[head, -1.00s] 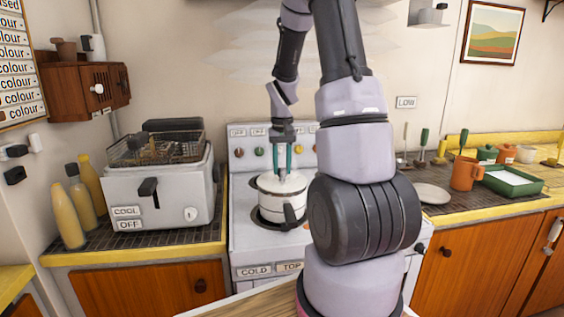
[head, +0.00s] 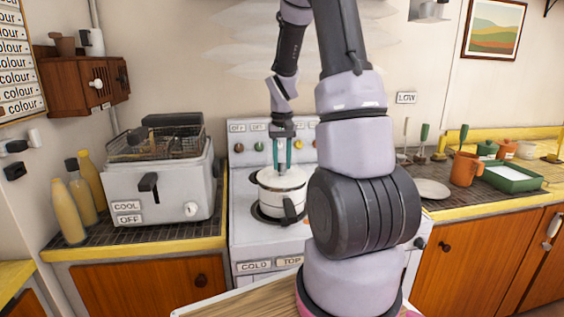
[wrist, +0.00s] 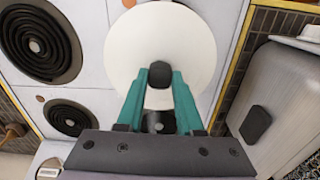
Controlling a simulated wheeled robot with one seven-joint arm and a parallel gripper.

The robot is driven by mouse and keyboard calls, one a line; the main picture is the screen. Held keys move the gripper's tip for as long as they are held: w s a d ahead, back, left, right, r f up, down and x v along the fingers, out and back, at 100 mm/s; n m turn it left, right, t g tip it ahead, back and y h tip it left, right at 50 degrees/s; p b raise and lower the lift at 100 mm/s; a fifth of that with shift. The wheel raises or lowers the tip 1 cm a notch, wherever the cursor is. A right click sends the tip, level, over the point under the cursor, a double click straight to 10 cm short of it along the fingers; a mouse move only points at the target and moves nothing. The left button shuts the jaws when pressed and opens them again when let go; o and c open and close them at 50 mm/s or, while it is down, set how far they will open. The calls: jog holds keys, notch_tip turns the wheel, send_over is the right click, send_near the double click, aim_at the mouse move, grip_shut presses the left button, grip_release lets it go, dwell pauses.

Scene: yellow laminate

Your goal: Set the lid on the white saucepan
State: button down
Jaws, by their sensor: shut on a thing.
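The white saucepan (head: 275,207) stands on the stove's front left burner, its dark handle toward the front. The lid is a pale disc with a dark knob; it lies level over the pan's mouth in the head view. In the wrist view the round white lid (wrist: 185,35) fills the upper middle and hides the pan beneath. My gripper (head: 282,172) points straight down over the pan. Its teal fingers are closed on the lid's knob, also seen in the wrist view (wrist: 160,78). I cannot tell whether the lid rests fully on the rim.
The white stove (head: 245,240) has bare coil burners (wrist: 38,42) beside the pan. A deep fryer (head: 170,190) and yellow bottles (head: 65,213) stand on the left counter.

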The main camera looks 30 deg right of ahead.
jog(key=shift+f, duration=0.75)
jog(key=c, duration=1.2)
grip_release()
jog(key=shift+c, duration=0.2)
jog(key=o, duration=0.3)
jog(key=o, duration=0.6)
jog(key=shift+c, duration=0.6)
